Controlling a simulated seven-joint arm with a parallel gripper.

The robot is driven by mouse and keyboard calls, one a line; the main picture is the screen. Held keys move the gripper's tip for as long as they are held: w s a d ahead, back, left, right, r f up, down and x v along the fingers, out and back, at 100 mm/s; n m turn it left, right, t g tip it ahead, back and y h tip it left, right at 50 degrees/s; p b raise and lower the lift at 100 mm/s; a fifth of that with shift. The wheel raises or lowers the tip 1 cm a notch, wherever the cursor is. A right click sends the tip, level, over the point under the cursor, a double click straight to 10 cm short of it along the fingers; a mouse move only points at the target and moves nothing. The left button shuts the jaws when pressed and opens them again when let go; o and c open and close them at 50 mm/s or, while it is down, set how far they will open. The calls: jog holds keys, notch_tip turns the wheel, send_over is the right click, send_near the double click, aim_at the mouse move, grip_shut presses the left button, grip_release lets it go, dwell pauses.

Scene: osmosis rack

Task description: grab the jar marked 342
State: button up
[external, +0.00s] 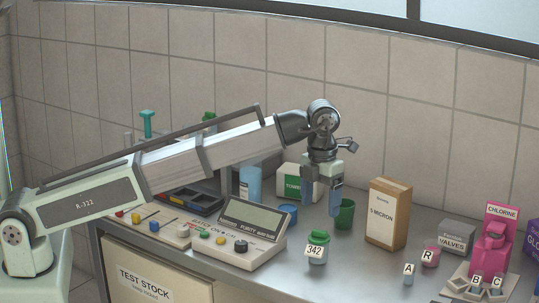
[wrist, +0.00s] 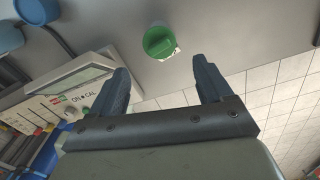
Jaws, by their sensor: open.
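The jar marked 342 (external: 316,250) has a green lid and a white label. It stands upright on the grey bench, right of the purity meter. In the wrist view the jar (wrist: 159,42) shows from above as a green lid with a bit of label, beyond my fingertips and between their lines. My gripper (external: 322,204) hangs above the bench, fingers down, above and slightly behind the jar in the external view. It is open and empty, and its two fingers (wrist: 160,75) are apart and do not touch the jar.
The purity meter (external: 250,232) stands left of the jar. A green cup (external: 345,214) and a blue lid (external: 287,212) are close behind it. A brown 5 micron box (external: 388,213) stands to the right. Small jars A (external: 408,274) and R (external: 430,256) are further right. The bench in front of the box is clear.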

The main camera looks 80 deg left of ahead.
aim_at(319, 237)
jog(key=shift+w+a+f, duration=0.1)
jog(key=shift+f, duration=5.75)
jog(key=c, duration=1.3)
jog(key=shift+r, duration=0.1)
